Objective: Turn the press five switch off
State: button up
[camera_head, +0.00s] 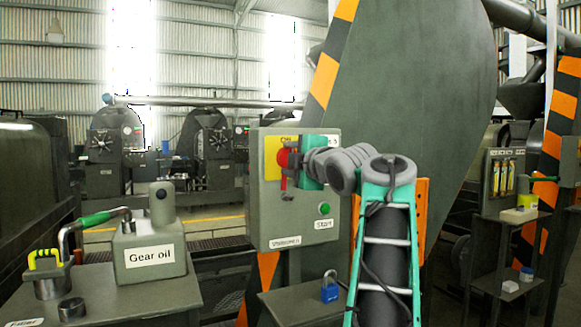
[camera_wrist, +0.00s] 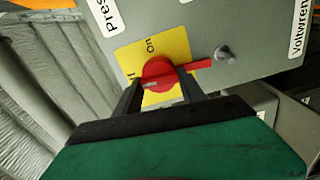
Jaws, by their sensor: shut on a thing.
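The red rotary switch (camera_head: 283,158) sits on a yellow plate (camera_head: 270,172) at the upper left of a grey control box (camera_head: 268,220). In the wrist view the red knob (camera_wrist: 158,72) lies between my gripper's two dark fingers, with its lever pointing right. The word "On" shows on the yellow plate (camera_wrist: 178,48) above the knob; another marking at left is mostly hidden. My gripper (camera_wrist: 160,84) is shut on the knob. In the head view my gripper (camera_head: 292,160) reaches the switch from the right, its green body covering part of the box.
A green start button (camera_head: 323,208) is low on the box. A small metal peg (camera_wrist: 223,52) stands beside the lever tip. A blue padlock (camera_head: 330,290) rests on a shelf below. A gear oil can (camera_head: 150,245) stands on the left bench. A large striped guard (camera_head: 420,80) rises behind my arm.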

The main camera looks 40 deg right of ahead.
jog(key=shift+f+n, duration=0.1)
jog(key=shift+n, duration=0.4)
jog(key=shift+b, duration=0.3)
jog(key=o, duration=1.3)
jog(key=shift+o, duration=0.2)
jog(key=v, duration=0.7)
jog(key=shift+s+b, duration=0.35)
jog(key=shift+s, duration=0.05)
jog(key=shift+a, duration=0.15)
